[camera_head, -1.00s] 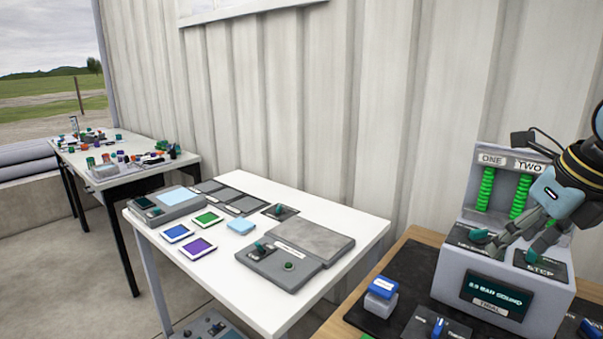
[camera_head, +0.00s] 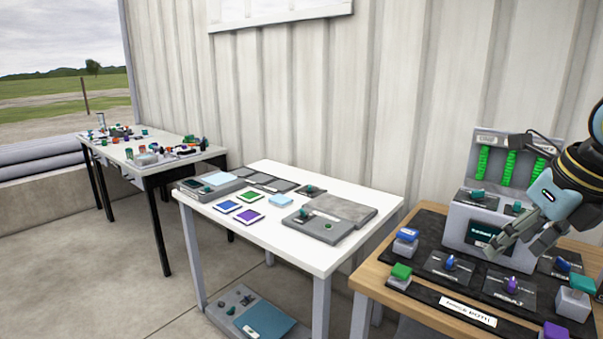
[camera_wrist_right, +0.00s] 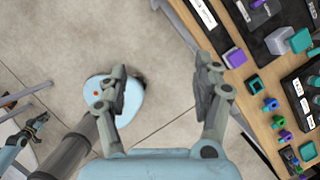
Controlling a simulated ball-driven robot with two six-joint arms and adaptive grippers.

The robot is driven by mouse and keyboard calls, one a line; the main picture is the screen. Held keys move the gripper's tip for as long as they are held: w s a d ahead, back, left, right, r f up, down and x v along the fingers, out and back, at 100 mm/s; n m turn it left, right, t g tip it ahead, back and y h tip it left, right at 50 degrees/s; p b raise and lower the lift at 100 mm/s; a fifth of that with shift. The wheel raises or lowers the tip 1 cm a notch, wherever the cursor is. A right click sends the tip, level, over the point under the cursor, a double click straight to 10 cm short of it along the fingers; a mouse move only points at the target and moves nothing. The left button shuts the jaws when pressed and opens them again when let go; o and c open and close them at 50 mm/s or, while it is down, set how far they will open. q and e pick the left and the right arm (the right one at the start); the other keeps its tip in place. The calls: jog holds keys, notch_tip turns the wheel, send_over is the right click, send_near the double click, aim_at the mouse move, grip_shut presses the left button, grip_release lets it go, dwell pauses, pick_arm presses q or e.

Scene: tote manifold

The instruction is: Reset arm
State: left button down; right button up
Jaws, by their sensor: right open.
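My right gripper (camera_head: 502,243) hangs at the right of the head view, in front of the grey console (camera_head: 465,238). It overlaps the console's right front in the picture. In the right wrist view the right gripper (camera_wrist_right: 162,88) has its fingers wide apart, with bare floor between them and nothing held. Another gripper, which I take as my left one (camera_wrist_right: 36,124), shows small at the left edge of the right wrist view. Its opening is too small to judge. The head view does not show it.
The wooden table (camera_head: 372,283) carries a black panel with knobs, a green block (camera_head: 401,270) and a purple block (camera_head: 555,331). A white table (camera_head: 300,252) with coloured tiles stands left of it. Another cluttered table (camera_head: 135,158) is further back. Concrete floor is open at the left.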

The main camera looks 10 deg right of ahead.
jog(key=s+a+f+m+t+y+b, duration=0.1)
jog(key=a+f+m+y+b, duration=0.3)
jog(key=f, duration=0.7)
jog(key=s+a+f+m+y+b, duration=0.25)
jog(key=a+f, duration=0.35)
jog(key=f, duration=0.4)
jog(key=s+a+f+m+t+y+b, duration=0.1)
jog(key=a+f+m+y+b, duration=0.4)
jog(key=f, duration=0.6)
notch_tip(320, 180, down, 11)
jog(key=d+m+t+h, duration=0.2)
jog(key=m+t+h, duration=0.25)
jog(key=m, duration=0.55)
jog(key=s+d+f+m+g+h+b, duration=0.1)
jog(key=s+d+f+m+h+b, duration=0.15)
jog(key=s+f+m+h, duration=0.7)
jog(key=s+f+m+g, duration=0.2)
jog(key=s+f+g, duration=0.2)
jog(key=s+f, duration=0.4)
jog(key=s+d+f+m+g+y, duration=0.1)
jog(key=s+f+m+g, duration=0.2)
jog(key=s, duration=1.3)
notch_tip(320, 180, down, 5)
jog(key=shift+s+d+f+g, duration=0.15)
jog(key=shift+s+d+g, duration=0.15)
jog(key=shift+g, duration=0.75)
jog(key=shift+y, duration=0.25)
jog(key=shift+c, duration=0.4)
